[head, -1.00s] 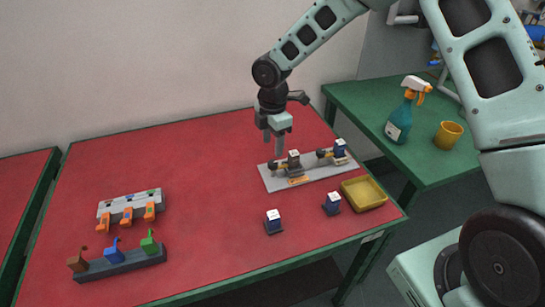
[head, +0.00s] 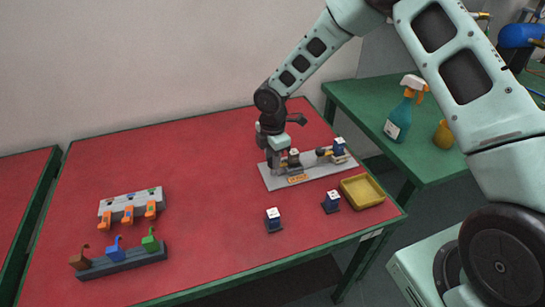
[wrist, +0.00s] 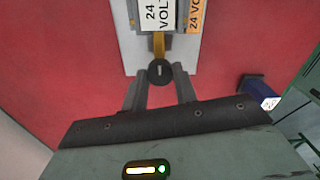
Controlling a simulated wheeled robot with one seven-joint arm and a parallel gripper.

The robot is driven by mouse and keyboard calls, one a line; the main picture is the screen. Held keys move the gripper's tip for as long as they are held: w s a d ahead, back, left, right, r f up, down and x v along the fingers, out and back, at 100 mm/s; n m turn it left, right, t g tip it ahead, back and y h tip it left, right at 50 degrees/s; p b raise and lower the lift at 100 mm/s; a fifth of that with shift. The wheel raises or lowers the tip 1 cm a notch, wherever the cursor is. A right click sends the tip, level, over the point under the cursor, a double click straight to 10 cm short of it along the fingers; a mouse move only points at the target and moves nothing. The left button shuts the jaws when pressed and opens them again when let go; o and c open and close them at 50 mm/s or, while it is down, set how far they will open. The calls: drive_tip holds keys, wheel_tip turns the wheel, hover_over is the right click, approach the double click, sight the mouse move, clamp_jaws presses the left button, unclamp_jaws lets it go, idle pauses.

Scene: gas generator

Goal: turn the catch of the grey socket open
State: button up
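A grey plate (head: 322,174) on the red table carries two socket units. The left unit (head: 294,158) is partly hidden behind my gripper (head: 274,162); the right unit (head: 338,148) is clear of it. In the wrist view, a black round knob (wrist: 160,72) on a yellow stem (wrist: 158,45) sticks out from the left unit, below a white 24 VOLT label (wrist: 154,12). I take this knob to be the catch. My gripper (wrist: 160,90) is open, one finger on each side of the knob, with small gaps visible. In the head view the fingertips are hard to make out.
Two dark blue blocks (head: 273,220) (head: 332,203) and a yellow tray (head: 378,203) stand in front of the plate. A grey rack with orange levers (head: 127,216) and a row of coloured hooks (head: 120,260) lie far left. The table's middle is clear.

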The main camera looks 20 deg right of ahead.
idle(0.3)
drive_tip(key=m+b, duration=0.1)
drive_tip(key=m, duration=0.3)
drive_tip(key=shift+m+b, duration=0.3)
drive_tip(key=shift+m, duration=0.1)
drive_tip(key=m+b, duration=0.1)
drive_tip(key=m, duration=0.3)
drive_tip(key=shift+m, duration=0.3)
drive_tip(key=m+b, duration=0.1)
drive_tip(key=m, duration=0.3)
drive_tip(key=shift+m, duration=2.2)
drive_tip(key=o, duration=1)
drive_tip(key=shift+c, duration=0.2)
drive_tip(key=shift+r, duration=0.1)
